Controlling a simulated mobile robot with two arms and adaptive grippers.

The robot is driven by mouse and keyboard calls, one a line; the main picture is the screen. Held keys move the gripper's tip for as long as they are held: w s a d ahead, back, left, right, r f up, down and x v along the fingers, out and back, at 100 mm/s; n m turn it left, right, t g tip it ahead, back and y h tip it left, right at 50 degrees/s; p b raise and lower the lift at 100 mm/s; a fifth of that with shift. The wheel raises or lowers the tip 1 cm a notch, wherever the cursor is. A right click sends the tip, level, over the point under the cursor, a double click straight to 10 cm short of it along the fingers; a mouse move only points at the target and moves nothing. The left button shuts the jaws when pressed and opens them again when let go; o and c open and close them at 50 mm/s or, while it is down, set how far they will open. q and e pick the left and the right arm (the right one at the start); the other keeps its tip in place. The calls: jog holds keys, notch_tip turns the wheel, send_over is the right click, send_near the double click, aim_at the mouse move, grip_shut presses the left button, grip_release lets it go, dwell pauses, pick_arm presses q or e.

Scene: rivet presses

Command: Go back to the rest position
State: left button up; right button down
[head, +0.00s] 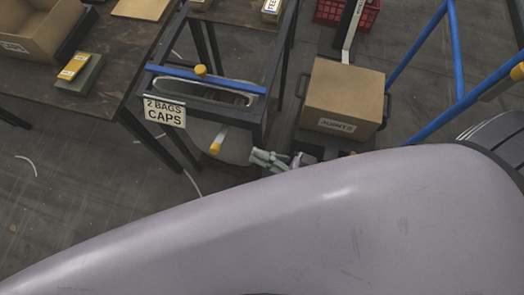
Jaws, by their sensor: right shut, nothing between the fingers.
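My right gripper (268,159) shows small near the middle of the head view, its fingers closed and empty. It is just right of the lower part of the dark frame (262,112) with the "2 BAGS CAPS" sign (164,111), and left of and below a closed cardboard box (345,95). Whether it touches anything is hard to tell. A large pale part of my own body fills the lower half of the view and hides what lies behind it. My left gripper is not in view.
A dark wooden table (117,48) at the upper left bears an open cardboard box (38,35) and a yellow-topped item (75,66). A blue bar (205,78) crosses the frame. Blue rails (455,45) stand at the right, near a red crate (365,14). Grey floor (60,200) is open at the left.

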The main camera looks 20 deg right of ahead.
jog(key=w+d+f+m+g+h, duration=0.1)
jog(key=d+f+h, duration=0.45)
jog(key=f, duration=0.65)
jog(key=w+d+f+m+g+h, duration=0.1)
jog(key=d+f+h, duration=0.45)
jog(key=f, duration=0.75)
jog(key=s+d+f+g+h, duration=0.3)
jog(key=s+d+f, duration=0.1)
jog(key=s+f, duration=0.4)
jog(key=s+f+m+g+h, duration=0.1)
jog(key=s+f+g, duration=0.5)
jog(key=s, duration=0.9)
notch_tip(320, 180, down, 3)
jog(key=shift+s+f+h, duration=0.1)
jog(key=shift+s+h, duration=0.2)
jog(key=shift+a, duration=0.1)
